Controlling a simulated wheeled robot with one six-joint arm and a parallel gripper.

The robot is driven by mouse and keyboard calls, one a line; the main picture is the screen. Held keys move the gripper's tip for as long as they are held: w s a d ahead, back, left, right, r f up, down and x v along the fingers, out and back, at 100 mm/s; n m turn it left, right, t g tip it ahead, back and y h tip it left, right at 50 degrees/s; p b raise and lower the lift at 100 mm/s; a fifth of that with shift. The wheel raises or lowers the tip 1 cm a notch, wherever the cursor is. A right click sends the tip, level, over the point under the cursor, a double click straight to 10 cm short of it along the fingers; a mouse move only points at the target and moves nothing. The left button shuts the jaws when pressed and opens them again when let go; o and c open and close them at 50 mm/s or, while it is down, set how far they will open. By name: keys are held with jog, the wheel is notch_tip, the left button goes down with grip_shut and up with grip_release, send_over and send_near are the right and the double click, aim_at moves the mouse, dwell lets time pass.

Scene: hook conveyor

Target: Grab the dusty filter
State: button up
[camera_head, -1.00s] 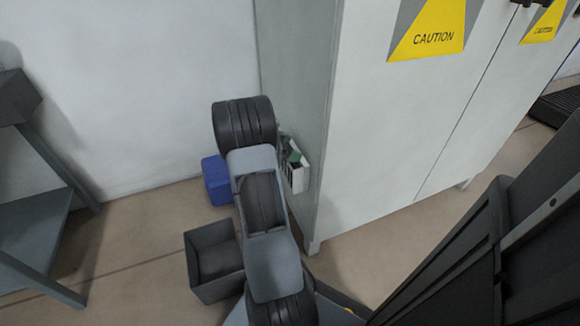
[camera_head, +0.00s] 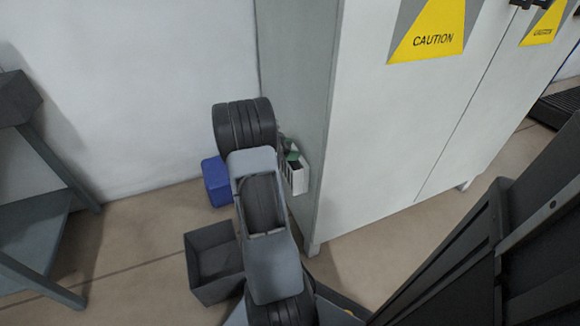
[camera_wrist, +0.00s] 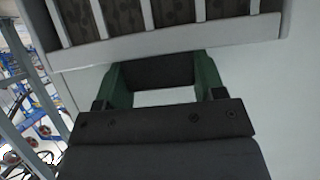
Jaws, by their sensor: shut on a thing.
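The dusty filter (camera_wrist: 130,14) shows at the top of the wrist view as a white slatted frame with dark, speckled material behind the slats. It also shows in the head view as a small white piece (camera_head: 299,178) against the side of the cabinet. My gripper (camera_wrist: 160,75) has green fingers at the filter's near edge, with a dark block between them, and is shut on the filter. The exact contact is hidden by the frame edge. In the head view my gripper (camera_head: 292,154) is mostly hidden behind my arm, with only a bit of green showing.
A tall pale cabinet (camera_head: 400,130) with caution signs fills the right. An open grey bin (camera_head: 205,290) and a blue box (camera_head: 215,182) stand on the floor by my arm. A grey-blue table (camera_head: 35,225) is at far left. Floor between table and bin is clear.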

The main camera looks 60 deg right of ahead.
jog(key=shift+c, duration=0.8)
jog(key=shift+r, duration=0.1)
